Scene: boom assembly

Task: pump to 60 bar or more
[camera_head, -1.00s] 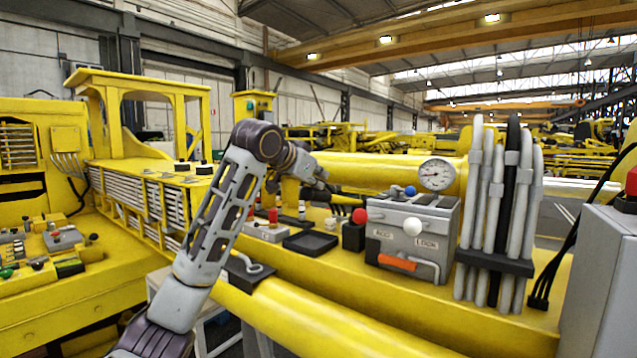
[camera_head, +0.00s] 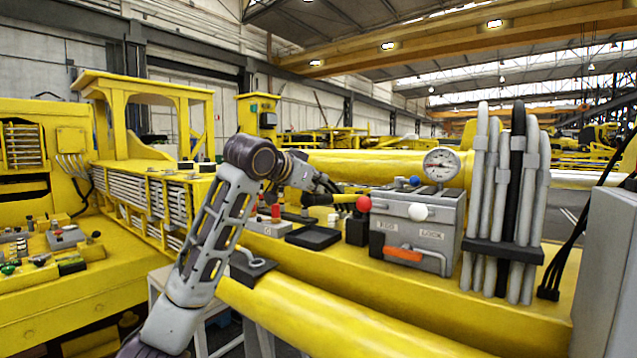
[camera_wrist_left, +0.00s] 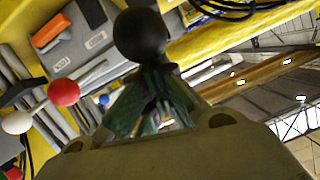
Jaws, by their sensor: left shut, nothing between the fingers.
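The grey pump box (camera_head: 440,216) has a round white gauge (camera_head: 441,165) on top; its needle is too small to read. A red ball knob (camera_head: 364,203), a white ball knob (camera_head: 418,212) and a blue knob (camera_head: 415,181) are on the box, with an orange-gripped handle (camera_head: 403,254) on its front. My left gripper (camera_head: 330,186) is left of the box, near the red knob. In the left wrist view its fingers (camera_wrist_left: 155,85) are shut and empty. A black ball (camera_wrist_left: 140,35) is just beyond their tips; contact cannot be told. My right gripper is not in view.
Grey and black hoses (camera_head: 505,190) stand right of the box. A black tray (camera_head: 313,237) lies on the yellow boom to its left. A grey cabinet (camera_head: 602,260) is at the right edge. A yellow cylinder (camera_head: 330,315) runs along the front.

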